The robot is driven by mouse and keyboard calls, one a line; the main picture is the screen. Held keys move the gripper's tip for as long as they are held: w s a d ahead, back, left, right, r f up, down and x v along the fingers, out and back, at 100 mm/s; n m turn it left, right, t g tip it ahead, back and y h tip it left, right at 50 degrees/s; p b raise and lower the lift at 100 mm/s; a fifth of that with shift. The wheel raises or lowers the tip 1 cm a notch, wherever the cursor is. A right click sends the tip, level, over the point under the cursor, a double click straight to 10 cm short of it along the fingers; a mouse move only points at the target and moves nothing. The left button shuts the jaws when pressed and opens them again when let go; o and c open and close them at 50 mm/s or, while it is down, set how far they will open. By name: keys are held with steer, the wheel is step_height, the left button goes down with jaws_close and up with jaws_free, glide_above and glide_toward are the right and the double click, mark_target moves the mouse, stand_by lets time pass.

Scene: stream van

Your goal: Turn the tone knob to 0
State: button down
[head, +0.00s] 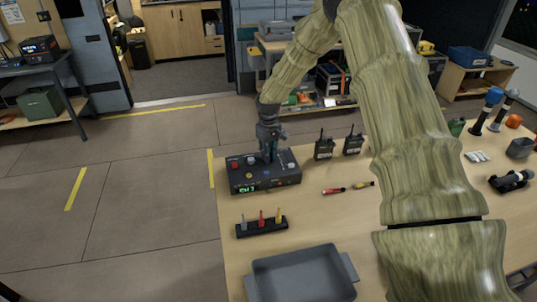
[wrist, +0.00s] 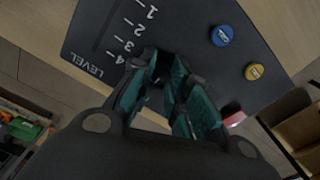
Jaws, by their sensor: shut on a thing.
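The dark control box (head: 262,182) sits near the left edge of the wooden table, with a lit green display on its front. My gripper (head: 268,155) reaches down onto the box's top, right of its coloured buttons. In the wrist view the teal fingers of my gripper (wrist: 172,95) are closed around a small dark knob, which they mostly hide. I cannot read the knob's pointer or its label. A white LEVEL scale (wrist: 120,45), marked 1 to 4, shows beside the fingers.
Two radios (head: 324,148) stand right of the box. A small rack (head: 262,227) and a grey tray (head: 300,274) are in front. Screwdrivers (head: 335,191) lie to the right.

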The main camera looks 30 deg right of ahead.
steer(key=shift+w, duration=0.1)
steer(key=c, duration=1.3)
jaws_free()
step_height(320, 180, up, 12)
steer(key=shift+r, duration=0.1)
